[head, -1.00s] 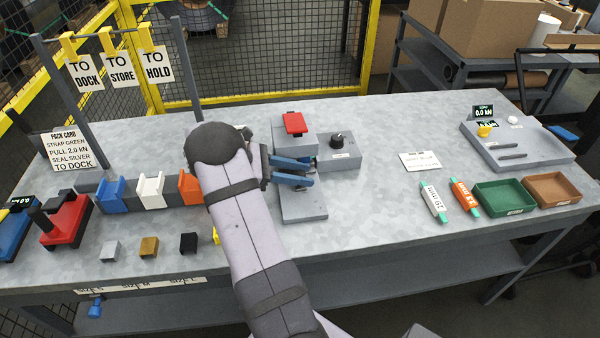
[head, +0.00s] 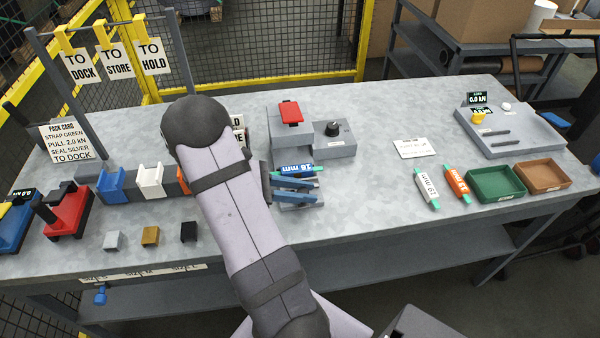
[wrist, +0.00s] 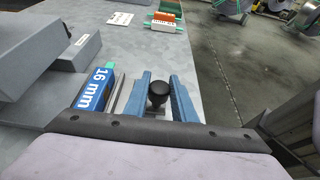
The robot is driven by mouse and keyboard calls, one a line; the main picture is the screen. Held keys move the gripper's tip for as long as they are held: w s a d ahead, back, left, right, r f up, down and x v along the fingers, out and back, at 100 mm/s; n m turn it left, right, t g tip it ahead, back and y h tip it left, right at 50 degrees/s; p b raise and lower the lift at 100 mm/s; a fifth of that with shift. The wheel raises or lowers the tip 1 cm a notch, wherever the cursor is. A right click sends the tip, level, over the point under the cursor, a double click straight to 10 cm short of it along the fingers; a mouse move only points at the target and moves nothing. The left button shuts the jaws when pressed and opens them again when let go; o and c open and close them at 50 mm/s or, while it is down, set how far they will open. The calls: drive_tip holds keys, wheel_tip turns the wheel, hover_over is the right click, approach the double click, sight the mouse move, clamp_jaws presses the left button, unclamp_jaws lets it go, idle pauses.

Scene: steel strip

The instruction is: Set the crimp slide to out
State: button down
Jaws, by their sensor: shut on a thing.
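My gripper (head: 294,191) is low over the front of the grey machine (head: 292,138), which has a red pad (head: 290,112) on top. In the wrist view, its blue fingers (wrist: 158,98) are shut on a round black knob (wrist: 157,93), apparently the crimp slide's handle. The knob is hidden in the head view. A blue block marked 16 mm (head: 299,169) lies just behind the fingers; it also shows in the wrist view (wrist: 92,92), left of them. The slide's own markings cannot be read.
A grey box with a black dial (head: 333,130) adjoins the machine on the right. White (head: 427,187) and orange (head: 457,183) blocks lie further right, beside a green tray (head: 473,196). Colored blocks and a red tool (head: 66,216) stand left. Bench is clear just right of my gripper.

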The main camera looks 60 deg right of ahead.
drive_tip(key=shift+s+a, duration=0.65)
drive_tip(key=shift+s+f, duration=0.1)
drive_tip(key=c, duration=1.5)
unclamp_jaws()
drive_tip(key=shift+a, duration=0.2)
drive_tip(key=shift+o, duration=0.2)
drive_tip(key=shift+d, duration=0.1)
drive_tip(key=shift+w+a+r, duration=0.3)
drive_tip(key=shift+w+a, duration=0.1)
drive_tip(key=shift+w, duration=0.1)
drive_tip(key=b+v, duration=0.1)
drive_tip(key=v, duration=0.5)
drive_tip(key=shift+b, duration=0.35)
